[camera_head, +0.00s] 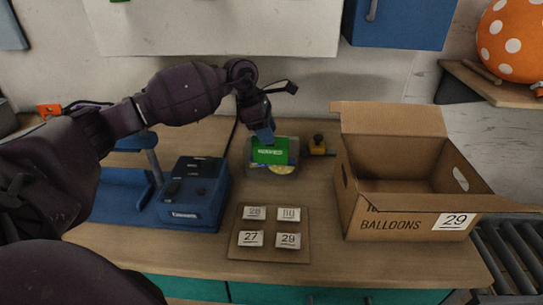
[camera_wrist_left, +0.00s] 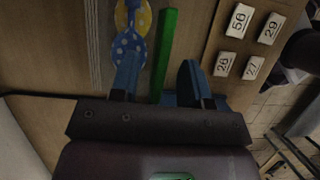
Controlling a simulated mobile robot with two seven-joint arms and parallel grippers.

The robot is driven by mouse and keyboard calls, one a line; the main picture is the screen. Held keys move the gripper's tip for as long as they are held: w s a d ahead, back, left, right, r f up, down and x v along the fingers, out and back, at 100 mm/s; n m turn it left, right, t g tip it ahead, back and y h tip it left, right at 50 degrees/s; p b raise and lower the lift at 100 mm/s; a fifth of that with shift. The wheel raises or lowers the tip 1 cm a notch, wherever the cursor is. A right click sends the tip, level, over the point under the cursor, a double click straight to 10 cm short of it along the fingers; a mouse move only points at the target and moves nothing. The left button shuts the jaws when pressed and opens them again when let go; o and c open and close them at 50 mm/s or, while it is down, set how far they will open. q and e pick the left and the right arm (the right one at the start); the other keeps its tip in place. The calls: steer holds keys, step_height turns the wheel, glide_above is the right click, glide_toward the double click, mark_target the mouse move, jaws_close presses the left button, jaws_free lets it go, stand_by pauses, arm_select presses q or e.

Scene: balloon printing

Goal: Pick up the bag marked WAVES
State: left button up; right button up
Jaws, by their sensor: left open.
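A clear bag with a green header (camera_head: 270,151) stands on the wooden table, left of the cardboard box. Print on the header is too small to read surely as WAVES. Yellow and blue spotted balloons show in the bag. In the left wrist view the green header (camera_wrist_left: 166,50) appears edge-on as a strip, its lower end between my blue fingers. My left gripper (camera_head: 264,133) is at the header's top from above, fingers apart; it also shows in the left wrist view (camera_wrist_left: 158,82). The header is nearer the left finger there, and contact is unclear. My right gripper is not seen.
An open cardboard box (camera_head: 390,215) marked BALLOONS and 29 stands to the right. A board with number tags (camera_head: 270,250) lies in front of the bag.

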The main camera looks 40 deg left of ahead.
mark_target(272, 150)
arm_select(q)
steer(key=x, duration=0.4)
steer(key=shift+d+f, duration=0.1)
jaws_close()
